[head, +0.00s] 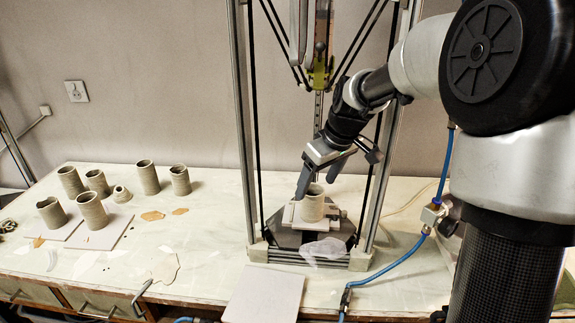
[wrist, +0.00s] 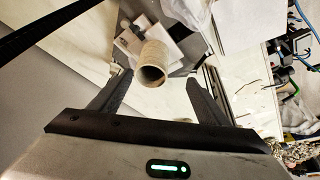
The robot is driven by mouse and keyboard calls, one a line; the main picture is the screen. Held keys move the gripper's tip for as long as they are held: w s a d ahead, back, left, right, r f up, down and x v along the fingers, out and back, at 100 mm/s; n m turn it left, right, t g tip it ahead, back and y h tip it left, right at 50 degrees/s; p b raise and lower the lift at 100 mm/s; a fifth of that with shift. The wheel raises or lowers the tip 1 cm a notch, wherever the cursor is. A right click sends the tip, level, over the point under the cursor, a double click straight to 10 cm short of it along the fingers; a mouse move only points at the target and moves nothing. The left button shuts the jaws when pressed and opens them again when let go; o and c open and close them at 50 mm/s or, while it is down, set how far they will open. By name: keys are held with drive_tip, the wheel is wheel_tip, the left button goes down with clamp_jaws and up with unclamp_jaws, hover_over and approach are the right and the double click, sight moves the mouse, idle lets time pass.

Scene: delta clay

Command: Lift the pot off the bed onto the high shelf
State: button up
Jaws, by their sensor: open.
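A grey clay pot (head: 312,204) stands upright on the bed (head: 283,235) of the delta printer, on a light square plate. My gripper (head: 318,190) is above and just behind or beside the pot, its fingers pointing down. In the wrist view the gripper (wrist: 160,88) is open, with a dark finger on each side. The pot (wrist: 152,65) shows beyond and between the fingertips, its open rim facing the camera, with no clear contact. I cannot make out a high shelf in either view.
The printer's upright posts (head: 245,130) flank the bed, and its nozzle assembly (head: 320,72) hangs above my gripper. Several clay pots (head: 92,212) stand on the left of the table. A pale board (head: 264,294) lies in front, near a blue hose (head: 392,266).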

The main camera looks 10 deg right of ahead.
sight(312, 200)
drive_tip(key=x, duration=0.3)
drive_tip(key=d+x, duration=0.1)
drive_tip(key=x, duration=0.5)
drive_tip(key=shift+w+d+f, duration=0.1)
drive_tip(key=shift+w+f, duration=0.2)
drive_tip(key=shift+w, duration=0.2)
drive_tip(key=c, duration=1.2)
drive_tip(key=shift+r, duration=0.1)
